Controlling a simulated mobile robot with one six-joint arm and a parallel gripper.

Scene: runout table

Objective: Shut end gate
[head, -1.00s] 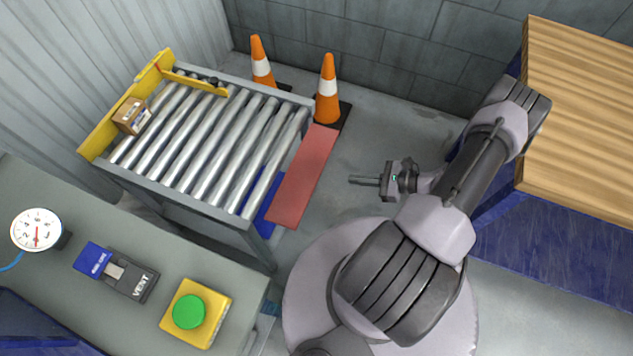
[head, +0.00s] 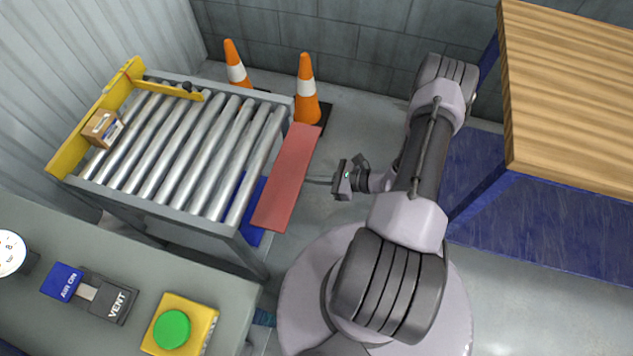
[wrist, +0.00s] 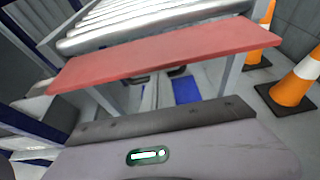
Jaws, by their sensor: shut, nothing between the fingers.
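The end gate appears to be the flat red panel (head: 287,178) along the right end of the roller table (head: 180,215). It sticks outward, lying roughly level with the rollers, and it also shows in the wrist view (wrist: 150,55). My gripper (head: 310,181) is shut and empty, its fingers pointing left at the panel's outer edge. In the wrist view the fingers (wrist: 152,92) reach toward the panel's underside, and their tips meet or pass under its edge. I cannot tell whether they touch.
A small carton (head: 102,128) rests by the yellow rail (head: 70,155) at the far left end. Two orange cones (head: 306,90) stand behind the panel. A bench with a green button (head: 172,329) is at the front left. A wooden-topped table (head: 570,90) is at the right.

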